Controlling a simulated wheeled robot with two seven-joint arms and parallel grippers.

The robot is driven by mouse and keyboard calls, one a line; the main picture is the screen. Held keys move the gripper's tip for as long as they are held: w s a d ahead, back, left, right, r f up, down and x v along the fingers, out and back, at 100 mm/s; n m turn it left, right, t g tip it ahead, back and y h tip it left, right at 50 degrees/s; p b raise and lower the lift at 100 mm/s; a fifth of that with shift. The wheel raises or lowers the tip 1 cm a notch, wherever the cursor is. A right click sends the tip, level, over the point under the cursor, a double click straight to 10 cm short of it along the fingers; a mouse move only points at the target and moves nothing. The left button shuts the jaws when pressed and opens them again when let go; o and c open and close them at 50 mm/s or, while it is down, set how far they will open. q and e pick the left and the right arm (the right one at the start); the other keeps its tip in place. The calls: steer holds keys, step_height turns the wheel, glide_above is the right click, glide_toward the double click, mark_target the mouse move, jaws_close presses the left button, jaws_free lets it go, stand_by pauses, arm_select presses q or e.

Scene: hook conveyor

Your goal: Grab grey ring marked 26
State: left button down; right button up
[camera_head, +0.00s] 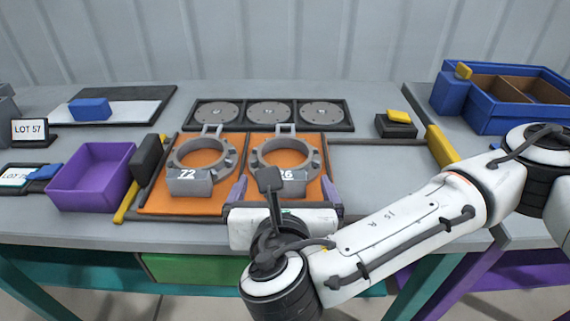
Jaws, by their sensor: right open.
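The grey ring marked 26 (258,155) lies on the right orange square (318,197). Its label block is partly hidden by a dark part of my right gripper, but "26" still reads. My right gripper (285,190) is at the near edge of that square. Its two purple-grey fingers are wide apart, one on each side of the label block, with nothing visibly held. Whether the fingers touch the ring cannot be told. A similar grey ring marked 72 (189,183) lies on the left orange square (151,199). My left gripper is out of view.
A black tray with several grey discs (234,121) stands behind the rings. A purple bin (92,190) and a black block (147,156) are at left. A yellow bar (441,147) and blue crate (508,126) are at right. Grey table right of ring 26 is bare.

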steer(key=x, duration=0.4)
steer(key=shift+d+f, duration=0.1)
steer(key=shift+f, duration=0.05)
steer(key=c, duration=1.8)
